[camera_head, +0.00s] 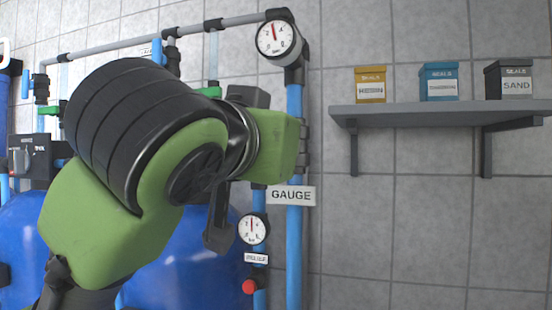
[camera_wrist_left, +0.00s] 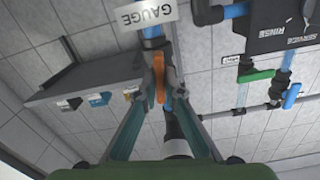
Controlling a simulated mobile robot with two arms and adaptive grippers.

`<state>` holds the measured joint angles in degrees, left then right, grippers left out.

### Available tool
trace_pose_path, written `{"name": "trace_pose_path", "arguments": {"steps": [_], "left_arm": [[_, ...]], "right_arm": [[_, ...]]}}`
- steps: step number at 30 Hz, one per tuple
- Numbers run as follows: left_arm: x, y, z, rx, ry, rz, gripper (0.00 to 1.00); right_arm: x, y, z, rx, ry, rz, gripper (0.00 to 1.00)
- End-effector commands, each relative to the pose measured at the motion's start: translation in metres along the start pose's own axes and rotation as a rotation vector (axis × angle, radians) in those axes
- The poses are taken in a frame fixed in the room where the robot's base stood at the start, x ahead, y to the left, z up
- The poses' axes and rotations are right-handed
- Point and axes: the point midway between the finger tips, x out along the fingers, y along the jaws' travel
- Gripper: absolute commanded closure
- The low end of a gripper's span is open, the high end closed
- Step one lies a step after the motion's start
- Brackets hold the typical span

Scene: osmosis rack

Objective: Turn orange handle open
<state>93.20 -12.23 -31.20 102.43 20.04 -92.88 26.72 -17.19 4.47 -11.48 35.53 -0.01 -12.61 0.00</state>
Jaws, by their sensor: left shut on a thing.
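In the left wrist view, which is turned over, the orange handle (camera_wrist_left: 159,80) stands on a pipe just below the GAUGE sign (camera_wrist_left: 147,14). My left gripper (camera_wrist_left: 162,88) has its two fingers on either side of the handle and is shut on it. The handle lies along the pipe line in this view. In the head view my left arm covers the handle and most of the gripper. The GAUGE sign also shows in the head view (camera_head: 291,196). My right gripper is in neither view.
A round gauge (camera_head: 278,39) tops the vertical blue pipe (camera_head: 294,250); a second gauge (camera_head: 252,229) is lower left. A grey shelf (camera_head: 440,113) with several small boxes projects at right. Blue tanks (camera_head: 180,270) stand behind my arm. The tiled wall below the shelf is clear.

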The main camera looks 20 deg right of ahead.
Motion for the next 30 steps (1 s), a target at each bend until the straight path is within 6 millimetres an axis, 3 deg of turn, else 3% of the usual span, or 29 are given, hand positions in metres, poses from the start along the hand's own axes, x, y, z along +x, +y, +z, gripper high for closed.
{"name": "trace_pose_path", "arguments": {"steps": [9, 26, 29, 30], "left_arm": [[0.0003, 0.0008, 0.0021, -0.134, -0.004, 0.001, 1.0], [0.0002, 0.0002, 0.0008, -0.165, -0.003, 0.0, 1.0], [0.0001, 0.0002, 0.0006, -0.165, -0.003, 0.0, 0.74], [0.0001, 0.0002, 0.0006, -0.165, -0.002, 0.0, 0.74]], "right_arm": [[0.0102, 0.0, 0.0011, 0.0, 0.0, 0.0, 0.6], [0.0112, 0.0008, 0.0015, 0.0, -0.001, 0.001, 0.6], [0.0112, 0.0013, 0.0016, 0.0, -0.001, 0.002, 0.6], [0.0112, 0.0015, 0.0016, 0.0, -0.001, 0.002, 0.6]]}}
